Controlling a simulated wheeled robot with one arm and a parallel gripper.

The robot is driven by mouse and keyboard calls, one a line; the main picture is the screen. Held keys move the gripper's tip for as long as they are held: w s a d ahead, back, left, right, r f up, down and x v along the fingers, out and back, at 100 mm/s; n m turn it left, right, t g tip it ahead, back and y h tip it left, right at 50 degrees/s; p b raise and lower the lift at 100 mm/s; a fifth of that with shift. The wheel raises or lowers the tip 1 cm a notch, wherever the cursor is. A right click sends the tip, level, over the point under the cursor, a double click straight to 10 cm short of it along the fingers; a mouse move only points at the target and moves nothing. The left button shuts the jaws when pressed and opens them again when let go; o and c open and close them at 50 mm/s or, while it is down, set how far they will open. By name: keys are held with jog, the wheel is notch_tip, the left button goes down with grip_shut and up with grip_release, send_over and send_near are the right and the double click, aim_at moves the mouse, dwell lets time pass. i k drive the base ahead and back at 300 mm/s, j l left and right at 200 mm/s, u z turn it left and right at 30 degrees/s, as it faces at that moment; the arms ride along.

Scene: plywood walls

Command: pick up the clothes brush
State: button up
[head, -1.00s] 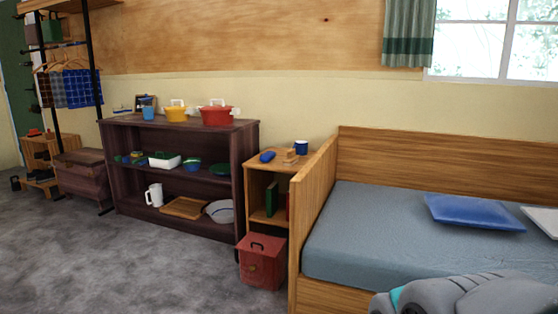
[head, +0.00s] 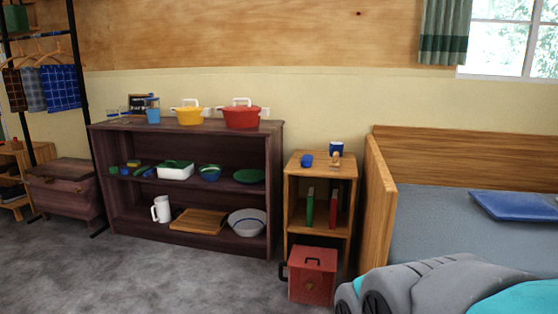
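A small wooden object (head: 335,159) lies on top of the bedside cabinet (head: 318,171); it may be the clothes brush, but it is too small to tell. A blue item (head: 307,160) is to its left and a dark blue mug (head: 336,148) stands behind it. My grey and teal arm shows at the bottom right, in front of the bed. The gripper fingers are not in view.
A dark shelf unit (head: 185,242) with pots and dishes stands left of the cabinet. The wooden bed (head: 379,215) is at the right. Grey floor (head: 150,285) is clear at lower left.

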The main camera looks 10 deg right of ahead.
aim_at(334, 165)
jog(key=i+j, duration=0.55)
jog(key=i+j+z, duration=0.15)
jog(key=i+j, duration=0.35)
jog(key=j, duration=0.15)
